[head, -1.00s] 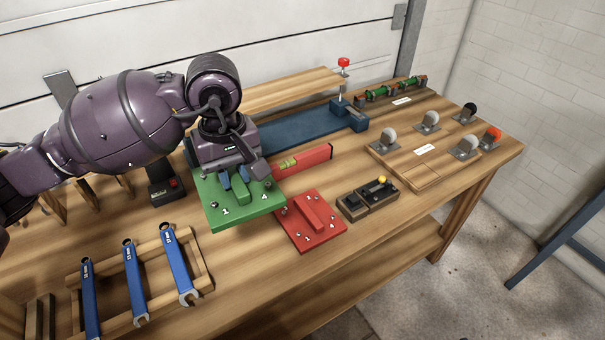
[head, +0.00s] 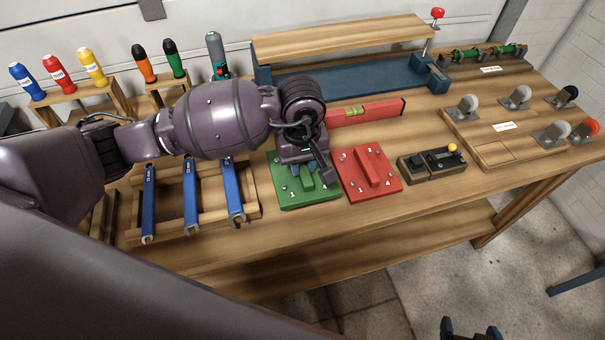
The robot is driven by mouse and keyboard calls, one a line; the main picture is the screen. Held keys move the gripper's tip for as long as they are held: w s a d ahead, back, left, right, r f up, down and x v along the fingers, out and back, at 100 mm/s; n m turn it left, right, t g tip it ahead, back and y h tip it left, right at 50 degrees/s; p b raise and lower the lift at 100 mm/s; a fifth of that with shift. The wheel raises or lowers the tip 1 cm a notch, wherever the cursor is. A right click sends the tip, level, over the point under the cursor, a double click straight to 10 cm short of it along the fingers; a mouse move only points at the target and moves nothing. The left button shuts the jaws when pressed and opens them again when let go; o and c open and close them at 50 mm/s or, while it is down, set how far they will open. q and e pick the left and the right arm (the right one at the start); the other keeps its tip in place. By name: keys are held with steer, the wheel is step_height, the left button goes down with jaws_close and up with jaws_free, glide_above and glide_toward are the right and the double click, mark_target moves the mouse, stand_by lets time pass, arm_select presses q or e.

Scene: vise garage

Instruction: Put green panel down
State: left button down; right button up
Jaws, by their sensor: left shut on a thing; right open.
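The green panel (head: 296,201) is at the front of the workbench, just left of the red panel (head: 357,187). It lies flat, at about the red panel's height; I cannot tell whether it rests fully on the wood. My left gripper (head: 305,174) comes down on it from above and is shut on its raised middle handle, which is mostly hidden. The red panel lies flat on the bench with its red handle bar showing. My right gripper (head: 470,330) shows only its tips at the bottom edge, open and empty, in front of the bench.
Blue wrenches (head: 190,195) lie on a wooden rack to the left. A red level (head: 375,110) lies behind the panels, before the blue vise (head: 345,85). A switch box (head: 433,163) is at the right. The bench front strip (head: 330,229) is clear.

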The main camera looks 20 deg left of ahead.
mark_target(302, 176)
arm_select(q)
step_height(302, 176, down, 4)
steer(key=shift+f, duration=0.25)
steer(key=shift+b, duration=0.3)
steer(key=shift+f, duration=0.15)
steer(key=c, duration=1)
jaws_free()
steer(key=shift+o, duration=0.2)
